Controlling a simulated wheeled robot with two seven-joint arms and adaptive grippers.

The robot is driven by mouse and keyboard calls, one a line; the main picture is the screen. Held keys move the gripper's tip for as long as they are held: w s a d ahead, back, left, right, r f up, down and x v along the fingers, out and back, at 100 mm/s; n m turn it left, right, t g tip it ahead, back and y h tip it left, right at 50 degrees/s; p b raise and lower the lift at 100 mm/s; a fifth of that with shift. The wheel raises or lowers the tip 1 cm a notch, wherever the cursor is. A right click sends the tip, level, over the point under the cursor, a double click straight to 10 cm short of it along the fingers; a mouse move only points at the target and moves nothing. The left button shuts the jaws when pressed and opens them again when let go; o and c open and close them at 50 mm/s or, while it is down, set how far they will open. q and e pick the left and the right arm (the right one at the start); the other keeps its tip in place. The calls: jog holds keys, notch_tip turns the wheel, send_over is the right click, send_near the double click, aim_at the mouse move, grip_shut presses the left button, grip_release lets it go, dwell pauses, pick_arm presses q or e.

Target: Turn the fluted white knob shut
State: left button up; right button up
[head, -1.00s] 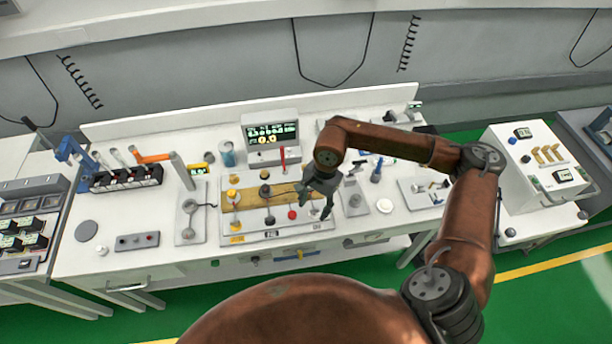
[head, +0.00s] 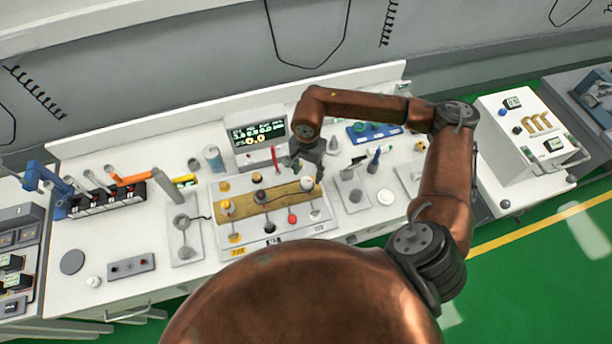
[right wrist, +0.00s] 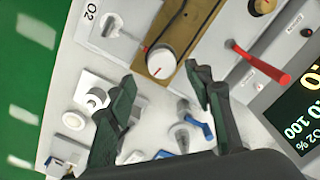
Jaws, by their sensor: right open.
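The fluted white knob (head: 307,184) sits at the right end of a brass-coloured strip on the white panel. My right gripper (head: 308,170) is above the right end of the strip, close to the knob. In the right wrist view its two dark fingers (right wrist: 160,74) are spread, with nothing between them, and do not appear to touch the knob. My left gripper is not in view.
A red lever (right wrist: 262,65) stands near the knob, below a monitor (head: 257,132). Other knobs and levers share the panel (head: 312,222). A plate with a grey knob (head: 354,195) and a white disc (head: 386,197) lie to the right.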

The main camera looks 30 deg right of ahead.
aim_at(306, 181)
jog(key=f, duration=0.3)
jog(key=shift+w+a+f, duration=0.15)
jog(key=shift+w+f, duration=0.05)
jog(key=shift+f, duration=0.2)
jog(key=shift+s+f, duration=0.1)
jog(key=shift+f, duration=0.25)
jog(key=shift+c, duration=1)
jog(key=c, duration=0.5)
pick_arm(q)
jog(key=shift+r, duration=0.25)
pick_arm(e)
jog(key=c, duration=0.5)
